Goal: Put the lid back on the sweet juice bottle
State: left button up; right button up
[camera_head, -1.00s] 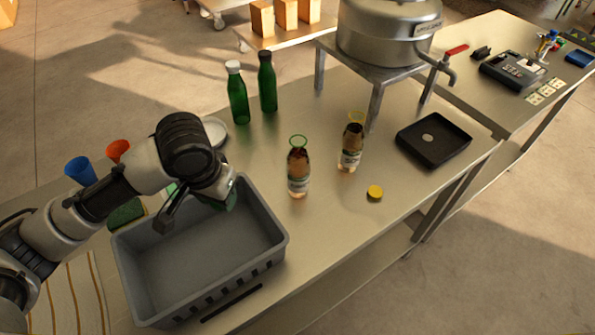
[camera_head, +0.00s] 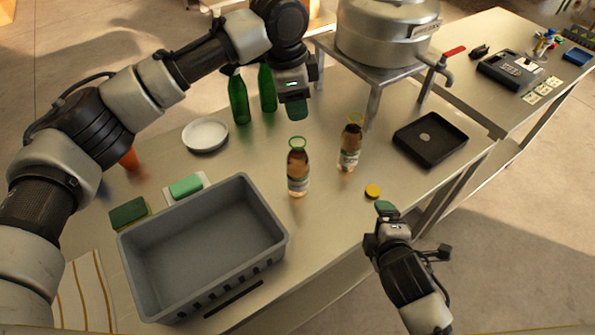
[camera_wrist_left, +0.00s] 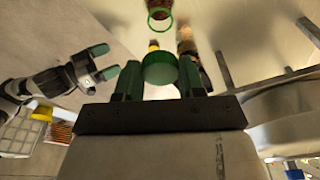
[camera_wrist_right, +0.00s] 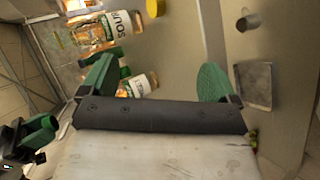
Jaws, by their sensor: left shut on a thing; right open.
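One label reads SOUR in the right wrist view (camera_wrist_right: 118,27); I cannot tell which bottle is the sweet one. A yellow lid (camera_head: 373,191) lies on the table right of them. My left gripper (camera_head: 295,106) is raised behind the left bottle. In the left wrist view it is shut on a round green lid (camera_wrist_left: 159,68). My right gripper (camera_head: 412,229) is open and empty beyond the table's front edge, near the yellow lid.
A grey crate (camera_head: 205,308) stands at the front left. A black tray (camera_head: 430,158) and a metal kettle on a stand (camera_head: 388,35) are at the right.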

pick_arm(q)
jog(key=shift+w+d, duration=0.1)
jog(key=shift+d, duration=0.05)
pick_arm(e)
jog(key=w+a+r+n+t+y, duration=0.2)
jog(key=w+a+n+t+y, duration=0.15)
jog(key=n, duration=0.55)
jog(key=n+g+y, duration=0.1)
jog(key=n+y, duration=0.6)
jog(key=n, duration=1)
send_near(305, 172)
jog(key=shift+w+a, duration=0.25)
jog(key=shift+w, duration=0.15)
jog(key=x, duration=1.2)
jog(key=c, duration=1.4)
pick_arm(q)
jog(key=shift+f, duration=2.45)
